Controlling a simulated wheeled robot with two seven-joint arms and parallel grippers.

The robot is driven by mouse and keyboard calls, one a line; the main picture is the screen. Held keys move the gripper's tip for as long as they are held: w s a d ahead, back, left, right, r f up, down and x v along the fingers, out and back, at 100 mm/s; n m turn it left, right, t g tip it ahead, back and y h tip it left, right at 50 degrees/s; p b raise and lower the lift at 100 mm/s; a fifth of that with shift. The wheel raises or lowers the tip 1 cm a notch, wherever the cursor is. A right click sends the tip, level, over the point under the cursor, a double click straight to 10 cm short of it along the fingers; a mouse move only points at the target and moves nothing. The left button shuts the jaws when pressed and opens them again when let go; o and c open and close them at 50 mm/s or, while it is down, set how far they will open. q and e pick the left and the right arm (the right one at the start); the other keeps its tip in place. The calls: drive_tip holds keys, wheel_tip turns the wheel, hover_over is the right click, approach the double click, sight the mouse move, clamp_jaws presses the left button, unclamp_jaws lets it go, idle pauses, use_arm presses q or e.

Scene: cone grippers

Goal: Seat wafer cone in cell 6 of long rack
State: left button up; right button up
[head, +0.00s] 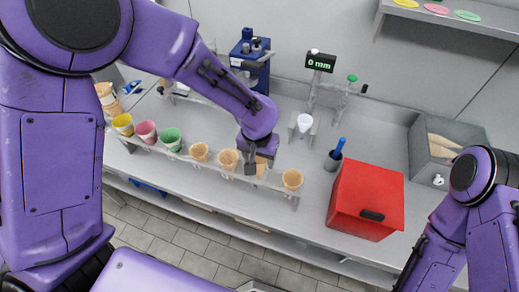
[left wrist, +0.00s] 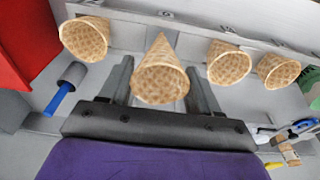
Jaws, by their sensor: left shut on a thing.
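The long rack (head: 205,166) runs along the counter's front. From the left it holds yellow, pink and green cones, then plain wafer cones (head: 228,160), with another wafer cone (head: 292,179) at its right end. My left gripper (head: 254,165) is over the gap before that end cone, shut on a wafer cone (left wrist: 160,82). In the left wrist view, this cone sits between the two fingers with its mouth toward the camera and its tip toward the rack. The gripper hides most of it in the head view. I cannot tell whether its tip is in the cell. My right gripper is out of view.
A red box (head: 365,200) stands right of the rack. Behind are a dark cup with a blue-handled tool (head: 335,155), a stand with a white cone (head: 304,122) and a "0 mm" display (head: 320,62). A grey bin (head: 440,150) is at the right. Neighbouring cones flank the gripper closely.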

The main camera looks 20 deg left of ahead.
use_arm(q)
drive_tip(key=f, duration=0.4)
drive_tip(key=shift+w+b, duration=0.3)
drive_tip(key=shift+b, duration=0.05)
drive_tip(key=shift+s+f+b, duration=0.15)
drive_tip(key=shift+f+b, duration=0.3)
drive_tip(key=shift+f, duration=0.5)
drive_tip(key=o, duration=0.8)
drive_tip(key=r, duration=0.3)
drive_tip(key=s+r+b, duration=0.1)
drive_tip(key=r, duration=0.6)
drive_tip(key=shift+s+r, duration=0.15)
drive_tip(key=shift+r, duration=0.15)
